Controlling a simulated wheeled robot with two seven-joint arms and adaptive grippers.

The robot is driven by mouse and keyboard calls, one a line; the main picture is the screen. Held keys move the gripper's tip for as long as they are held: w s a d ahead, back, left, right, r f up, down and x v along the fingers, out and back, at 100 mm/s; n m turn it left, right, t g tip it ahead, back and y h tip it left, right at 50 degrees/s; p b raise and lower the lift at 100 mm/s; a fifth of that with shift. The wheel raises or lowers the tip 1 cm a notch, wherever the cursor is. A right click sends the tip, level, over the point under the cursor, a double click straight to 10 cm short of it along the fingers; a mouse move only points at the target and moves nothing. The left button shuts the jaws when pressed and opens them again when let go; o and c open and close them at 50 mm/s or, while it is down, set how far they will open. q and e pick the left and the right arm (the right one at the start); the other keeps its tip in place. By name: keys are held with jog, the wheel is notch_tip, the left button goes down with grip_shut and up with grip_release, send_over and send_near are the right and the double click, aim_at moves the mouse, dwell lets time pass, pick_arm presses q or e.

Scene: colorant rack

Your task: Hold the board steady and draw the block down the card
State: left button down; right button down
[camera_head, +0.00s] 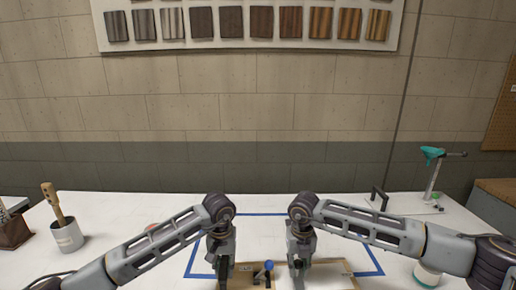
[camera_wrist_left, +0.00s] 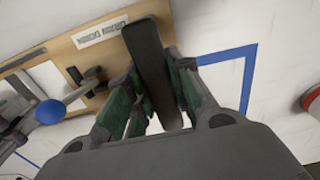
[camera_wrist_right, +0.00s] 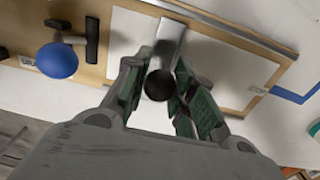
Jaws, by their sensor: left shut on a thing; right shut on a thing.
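The wooden board (camera_head: 262,286) lies on the white table inside a blue tape outline. In the left wrist view the board (camera_wrist_left: 103,56) carries a label and a dark upright handle (camera_wrist_left: 150,65). My left gripper (camera_head: 222,272) is shut on this handle. A white card (camera_wrist_right: 225,70) lies on the board in the right wrist view, its near edge partly hidden by my fingers. My right gripper (camera_head: 299,268) is shut on a grey metal block (camera_wrist_right: 171,40) with a dark round end, over the card's left part. Whether the block touches the card is unclear.
A blue-knobbed clamp (camera_head: 268,266) sits on the board between my grippers. A cup with a wooden-handled brush (camera_head: 67,236) stands at the left. A teal-topped stand (camera_head: 432,175) is at the back right. A white jar (camera_head: 427,274) is close by my right arm. The table behind the board is clear.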

jog(key=shift+d, duration=0.4)
jog(key=shift+w+d, duration=0.1)
jog(key=shift+d, duration=2.75)
dwell(0.3)
jog(key=shift+w+d, duration=0.1)
jog(key=shift+d, duration=0.8)
